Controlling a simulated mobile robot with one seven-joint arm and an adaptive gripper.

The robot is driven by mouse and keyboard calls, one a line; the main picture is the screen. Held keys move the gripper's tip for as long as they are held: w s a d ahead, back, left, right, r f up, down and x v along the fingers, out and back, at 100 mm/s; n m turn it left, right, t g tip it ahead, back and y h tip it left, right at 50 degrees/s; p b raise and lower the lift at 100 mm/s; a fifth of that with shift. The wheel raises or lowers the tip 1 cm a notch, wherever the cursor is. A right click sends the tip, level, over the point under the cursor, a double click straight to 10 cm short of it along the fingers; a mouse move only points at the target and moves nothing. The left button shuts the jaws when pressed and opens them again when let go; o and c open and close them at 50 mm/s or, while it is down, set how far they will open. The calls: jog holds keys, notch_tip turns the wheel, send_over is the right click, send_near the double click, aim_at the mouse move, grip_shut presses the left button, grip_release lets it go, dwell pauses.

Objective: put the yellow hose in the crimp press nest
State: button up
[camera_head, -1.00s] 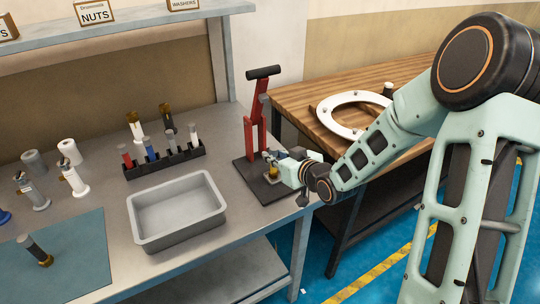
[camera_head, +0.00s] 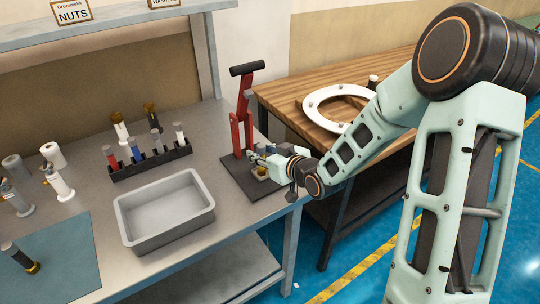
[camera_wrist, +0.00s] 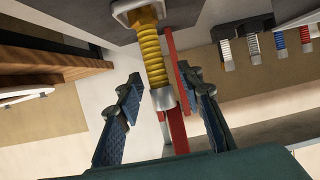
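The yellow hose (camera_wrist: 151,55) is ribbed, with a silver end fitting. In the wrist view, which is roughly upside down, its far end meets a silver square nest (camera_wrist: 131,14) on the dark press base, and it looks seated there, nearly upright. My gripper (camera_wrist: 160,85) is open, one finger on each side of the hose, with gaps visible. In the head view my gripper (camera_head: 258,155) is over the base plate (camera_head: 238,184) of the crimp press (camera_head: 241,128), which has a red frame and black handle. The hose is mostly hidden there; a yellow bit shows at the nest.
A grey bin (camera_head: 165,232) stands left of the press. A black rack (camera_head: 150,165) with several coloured hoses is behind it. The press's red post (camera_wrist: 178,135) is close behind the hose.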

jog(key=b+v, duration=0.2)
jog(key=v, duration=1)
